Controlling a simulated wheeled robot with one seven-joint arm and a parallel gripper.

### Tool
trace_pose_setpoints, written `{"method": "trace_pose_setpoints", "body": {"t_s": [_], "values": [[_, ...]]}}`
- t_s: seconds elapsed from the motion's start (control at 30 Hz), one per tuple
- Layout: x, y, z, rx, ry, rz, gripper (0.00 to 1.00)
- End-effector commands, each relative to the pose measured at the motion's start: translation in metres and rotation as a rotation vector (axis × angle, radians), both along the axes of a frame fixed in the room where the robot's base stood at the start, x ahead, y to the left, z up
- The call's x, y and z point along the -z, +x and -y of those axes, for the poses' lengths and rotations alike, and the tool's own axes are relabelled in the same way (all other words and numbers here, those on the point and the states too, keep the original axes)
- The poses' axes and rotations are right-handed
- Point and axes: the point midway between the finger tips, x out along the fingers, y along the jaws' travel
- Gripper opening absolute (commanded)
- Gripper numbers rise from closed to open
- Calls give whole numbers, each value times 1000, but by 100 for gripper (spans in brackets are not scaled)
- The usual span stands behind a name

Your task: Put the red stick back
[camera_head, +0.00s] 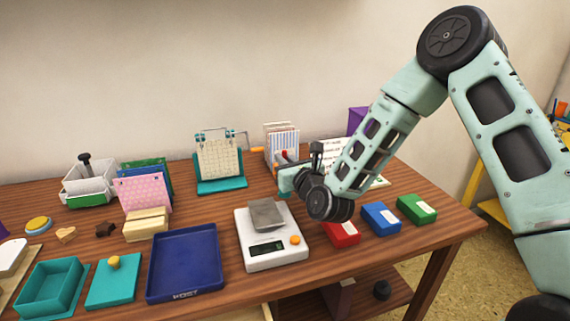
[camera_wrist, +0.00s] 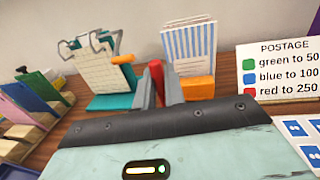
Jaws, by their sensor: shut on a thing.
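The red stick (camera_wrist: 155,72) is upright between the two grey fingers of my gripper (camera_wrist: 160,88) in the wrist view. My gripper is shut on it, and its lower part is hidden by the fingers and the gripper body. In the head view only a small red tip (camera_head: 284,154) shows above my gripper (camera_head: 286,165), over the back middle of the table. The red inkpad (camera_head: 342,233) lies at the front right, beside the blue inkpad (camera_head: 382,219) and the green inkpad (camera_head: 417,208).
A calendar on a teal stand (camera_head: 221,184) and a holder of striped papers (camera_head: 281,140) stand at the back. A scale (camera_head: 275,258) with a grey block (camera_head: 267,214) is in front. A blue tray (camera_head: 184,265) lies left of it. A postage sign (camera_wrist: 280,70) stands right.

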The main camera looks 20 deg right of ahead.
Motion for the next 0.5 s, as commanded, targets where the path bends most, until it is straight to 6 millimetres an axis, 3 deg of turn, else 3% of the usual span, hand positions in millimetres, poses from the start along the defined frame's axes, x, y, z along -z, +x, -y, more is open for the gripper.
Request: {"method": "trace_pose_setpoints", "body": {"t_s": [0.4,0.43,0.5], "values": [[10,0,0,0,0,0,0],[9,0,0,0,0,1,17],[8,0,0,0,0,1,33]]}}
